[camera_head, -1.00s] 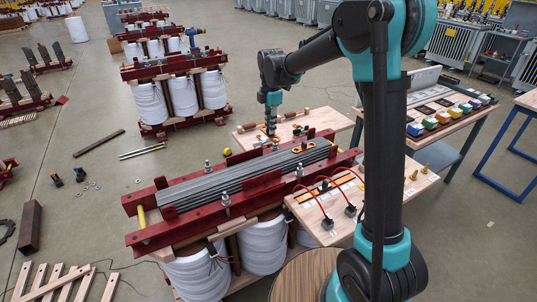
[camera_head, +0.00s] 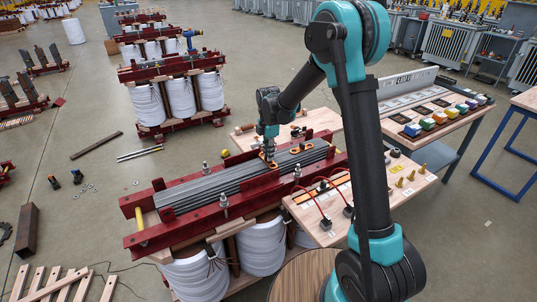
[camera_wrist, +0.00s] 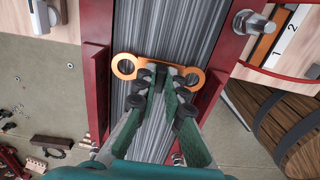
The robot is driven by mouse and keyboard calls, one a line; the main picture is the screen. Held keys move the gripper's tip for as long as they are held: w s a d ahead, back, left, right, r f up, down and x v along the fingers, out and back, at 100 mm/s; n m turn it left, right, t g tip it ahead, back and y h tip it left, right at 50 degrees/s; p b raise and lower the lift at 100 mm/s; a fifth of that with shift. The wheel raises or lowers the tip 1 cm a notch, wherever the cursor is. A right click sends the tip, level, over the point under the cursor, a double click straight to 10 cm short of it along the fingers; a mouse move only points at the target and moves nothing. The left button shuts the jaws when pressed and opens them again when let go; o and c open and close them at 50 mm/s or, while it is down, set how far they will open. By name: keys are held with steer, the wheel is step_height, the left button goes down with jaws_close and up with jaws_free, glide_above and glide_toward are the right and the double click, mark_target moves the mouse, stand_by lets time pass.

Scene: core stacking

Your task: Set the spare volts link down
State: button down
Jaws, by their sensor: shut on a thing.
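An orange link with a ring at each end (camera_wrist: 124,67) is between the fingertips of my gripper (camera_wrist: 158,72), which is shut on its middle. In the head view the link (camera_head: 270,164) and my gripper (camera_head: 269,152) are over the grey laminated core top (camera_head: 215,188), between the red clamp beams. The link lies crosswise to the laminations in the wrist view. I cannot tell whether it touches the core or hovers just above it. A second orange link (camera_head: 301,149) is on the core top, a little to the right.
Red beams (camera_head: 185,234) with upright bolts (camera_head: 225,199) flank the core. A wooden board with red leads (camera_head: 310,212) is at the front right, and another wooden board (camera_head: 318,118) is behind. The core's left stretch is clear.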

steer(key=c, duration=1.6)
jaws_free()
steer(key=shift+f, duration=0.1)
step_height(320, 180, up, 12)
steer(key=shift+r, duration=0.15)
steer(key=s+d+f+m+t, duration=0.2)
steer(key=s+d+m, duration=1.1)
steer(key=d, duration=0.4)
steer(key=s+d+f+m, duration=0.2)
steer(key=s+d+m, duration=0.1)
steer(key=s+m, duration=0.1)
steer(key=s+d+f+m+t, duration=0.1)
steer(key=s+d+f+m, duration=0.1)
steer(key=s+d+m, duration=0.1)
steer(key=s+d+f+m+t, duration=0.1)
steer(key=s+d+f+m, duration=0.2)
steer(key=s, duration=0.4)
steer(key=shift+s+f+m, duration=0.1)
steer(key=shift+s+m, duration=0.1)
steer(key=shift+m, duration=0.7)
